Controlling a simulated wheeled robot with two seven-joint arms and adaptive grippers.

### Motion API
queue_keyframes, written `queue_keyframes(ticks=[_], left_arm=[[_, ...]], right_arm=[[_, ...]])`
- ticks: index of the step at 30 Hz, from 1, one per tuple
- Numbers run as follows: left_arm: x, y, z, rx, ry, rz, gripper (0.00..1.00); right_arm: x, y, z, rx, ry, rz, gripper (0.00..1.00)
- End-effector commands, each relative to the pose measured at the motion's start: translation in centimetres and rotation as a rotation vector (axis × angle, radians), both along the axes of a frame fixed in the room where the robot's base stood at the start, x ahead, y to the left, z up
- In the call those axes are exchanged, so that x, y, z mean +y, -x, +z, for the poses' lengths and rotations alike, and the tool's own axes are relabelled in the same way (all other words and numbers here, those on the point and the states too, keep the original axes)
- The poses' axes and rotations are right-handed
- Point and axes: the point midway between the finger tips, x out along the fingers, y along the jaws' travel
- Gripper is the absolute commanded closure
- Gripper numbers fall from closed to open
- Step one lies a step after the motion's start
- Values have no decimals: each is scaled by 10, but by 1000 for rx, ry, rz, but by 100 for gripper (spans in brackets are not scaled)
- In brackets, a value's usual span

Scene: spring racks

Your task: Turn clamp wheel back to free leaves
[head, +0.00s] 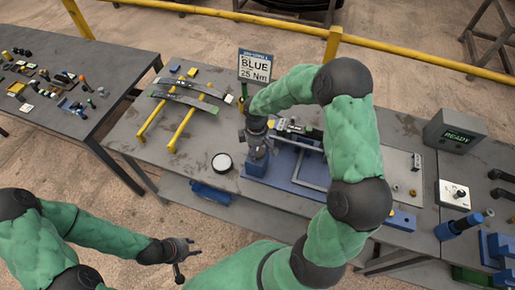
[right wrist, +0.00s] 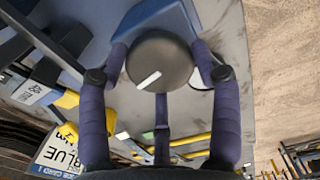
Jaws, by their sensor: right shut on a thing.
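In the head view the gripper largely hides the wheel. Leaf-like strips (head: 184,102) lie across two yellow rails at the bench's left. Whether leaves sit inside the clamp is hard to tell. My left gripper (head: 183,260) is open and empty, low in front of the bench.
A sign reading BLUE 25 Nm (head: 255,66) stands behind the clamp. A round black-rimmed white disc (head: 222,163) lies left of the clamp. A READY box (head: 456,131) stands at the right. Another table (head: 62,120) with small parts is at the far left.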

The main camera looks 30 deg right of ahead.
Motion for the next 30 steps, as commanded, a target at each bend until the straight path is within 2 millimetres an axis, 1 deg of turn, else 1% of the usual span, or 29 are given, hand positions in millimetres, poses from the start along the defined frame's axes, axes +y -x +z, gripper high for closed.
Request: queue_keyframes(ticks=[1, 9, 10, 11, 12, 23, 26, 30], left_arm=[[0, 0, 0, 0, 0, 0, 60], [0, 0, 0, 0, 0, 0, 60], [0, 0, 0, 0, 0, 0, 60], [0, 0, 0, 0, 0, 0, 60], [0, 0, 0, 0, 0, 0, 60], [0, 0, 0, 0, 0, 0, 60], [0, 0, 0, 0, 0, 0, 60], [0, 0, 0, 0, 0, 0, 60]], right_arm=[[2, -7, 4, -21, -3, 1, 68], [2, -7, 4, -21, -4, 0, 68], [2, -7, 4, -21, -4, 0, 33], [2, -7, 4, -20, -5, 0, 24], [2, -6, 3, -19, -3, -1, 13], [1, -3, 2, -9, -2, 0, 13], [1, -3, 7, -9, -2, 0, 13], [1, -3, 27, -12, -2, -1, 13]])
